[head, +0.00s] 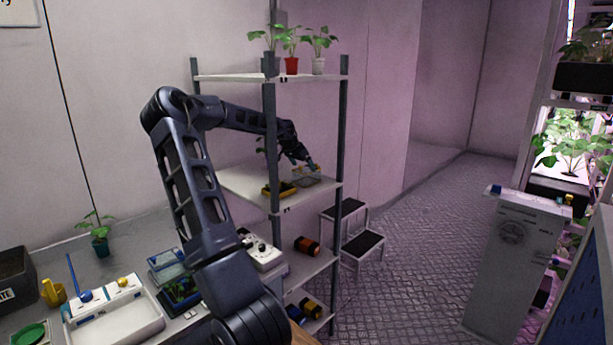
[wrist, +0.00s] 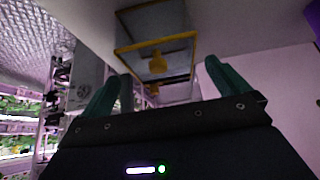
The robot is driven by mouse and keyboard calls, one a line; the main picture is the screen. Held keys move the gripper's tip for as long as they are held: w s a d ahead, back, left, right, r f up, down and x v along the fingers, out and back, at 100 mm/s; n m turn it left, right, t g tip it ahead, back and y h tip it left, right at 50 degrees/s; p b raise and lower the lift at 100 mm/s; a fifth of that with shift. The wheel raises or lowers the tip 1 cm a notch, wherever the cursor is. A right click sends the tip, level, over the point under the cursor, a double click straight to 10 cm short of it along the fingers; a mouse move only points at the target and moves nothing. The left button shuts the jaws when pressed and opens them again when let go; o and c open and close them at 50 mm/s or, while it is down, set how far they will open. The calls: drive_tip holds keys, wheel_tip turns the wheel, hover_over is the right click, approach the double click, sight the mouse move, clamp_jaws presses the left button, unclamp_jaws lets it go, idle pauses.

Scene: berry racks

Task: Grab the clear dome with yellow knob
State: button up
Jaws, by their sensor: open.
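The clear dome (head: 306,179) is a small see-through box-like cover on the middle shelf of the rack, near its right end. In the wrist view the clear dome (wrist: 138,28) shows as clear panels with yellow edging, and its yellow knob (wrist: 157,64) appears between the fingers in the picture. My gripper (head: 312,167) is at the dome's top in the head view and partly hides it. In the wrist view my gripper (wrist: 163,78) has two green fingers spread apart with nothing held. How far the fingertips are from the knob is hard to tell.
A yellow-and-black item (head: 280,188) lies left of the dome on the same shelf. A rack post (head: 272,150) stands in front of my arm's reach. Potted plants (head: 291,65) stand on the top shelf (head: 235,77). A step stool (head: 350,230) is right of the rack.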

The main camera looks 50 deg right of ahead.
sight(306, 169)
drive_tip(key=x, duration=0.4)
drive_tip(key=shift+w, duration=0.1)
drive_tip(key=c, duration=1)
drive_tip(key=shift+r, duration=0.1)
